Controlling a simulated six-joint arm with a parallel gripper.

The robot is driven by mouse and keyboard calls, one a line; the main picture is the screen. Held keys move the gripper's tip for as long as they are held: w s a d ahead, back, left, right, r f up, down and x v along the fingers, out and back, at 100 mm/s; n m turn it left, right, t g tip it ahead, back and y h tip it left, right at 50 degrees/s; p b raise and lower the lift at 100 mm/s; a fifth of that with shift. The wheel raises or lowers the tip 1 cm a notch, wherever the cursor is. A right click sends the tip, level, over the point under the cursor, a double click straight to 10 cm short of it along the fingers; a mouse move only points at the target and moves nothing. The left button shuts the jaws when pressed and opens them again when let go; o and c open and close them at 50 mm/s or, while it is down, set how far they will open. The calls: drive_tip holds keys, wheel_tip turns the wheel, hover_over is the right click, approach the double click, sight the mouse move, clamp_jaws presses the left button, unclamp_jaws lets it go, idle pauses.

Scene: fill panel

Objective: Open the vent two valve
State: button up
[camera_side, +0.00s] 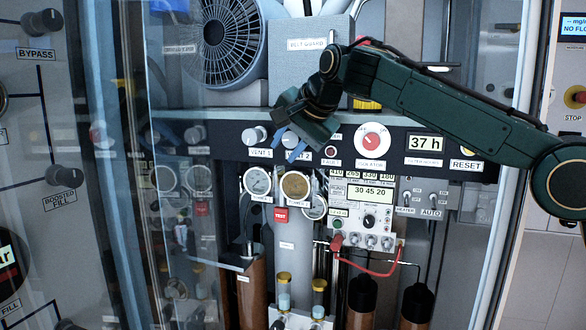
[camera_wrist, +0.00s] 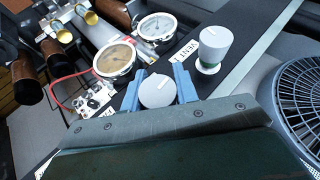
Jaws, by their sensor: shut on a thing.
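The vent two valve is a grey round knob (camera_side: 290,140) above the "VENT 2" label on the dark panel strip. In the wrist view the knob (camera_wrist: 157,92) sits between my two blue fingers, with a short light mark on its face. My gripper (camera_side: 291,147) reaches in from the upper right and is shut on this knob; it also shows in the wrist view (camera_wrist: 158,88). My gripper partly hides the knob in the side view. The vent one knob (camera_side: 255,136) stands just left of it, and upper right of it in the wrist view (camera_wrist: 214,42).
Round gauges (camera_side: 295,185) sit just below the vent knobs. A red-and-white isolator knob (camera_side: 371,141) and a "37 h" display (camera_side: 425,143) lie to the right. A fan (camera_side: 230,40) and grey belt guard (camera_side: 305,75) are above. A clear door stands at left.

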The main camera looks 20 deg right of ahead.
sight(292, 139)
drive_tip(key=shift+d+r, duration=0.1)
drive_tip(key=shift+s+a+g, duration=0.25)
drive_tip(key=shift+g, duration=0.05)
idle(0.5)
drive_tip(key=o, duration=0.9)
drive_tip(key=shift+o, duration=0.3)
drive_tip(key=shift+s+r, duration=0.35)
drive_tip(key=shift+s, duration=0.05)
drive_tip(key=shift+s+d, duration=0.15)
drive_tip(key=shift+s, duration=0.05)
drive_tip(key=shift+s+r, duration=0.1)
drive_tip(key=shift+s, duration=0.05)
